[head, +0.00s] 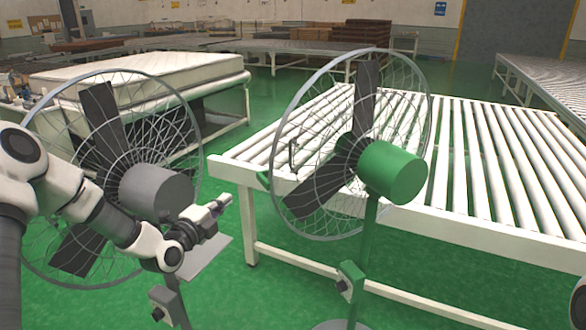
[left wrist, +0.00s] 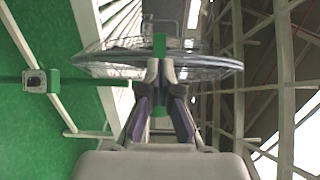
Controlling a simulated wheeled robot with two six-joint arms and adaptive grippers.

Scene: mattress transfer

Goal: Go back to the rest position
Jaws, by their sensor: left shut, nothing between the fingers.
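My left gripper (head: 222,203) is shut and empty in the head view. It is raised in front of the grey-motored fan and to the left of the green-motored fan (head: 392,172). In the left wrist view the fingertips (left wrist: 160,68) are together, with the green fan's round cage (left wrist: 95,66) beyond them. A white mattress (head: 150,72) lies at the back left in the head view, partly hidden by the grey fan. My right gripper is not in view.
The grey fan (head: 158,192) stands close behind my left arm. A white roller conveyor (head: 470,228) fills the right side, behind the green fan. Another conveyor (head: 545,85) is at far right. Open green floor (head: 240,290) lies below my left gripper.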

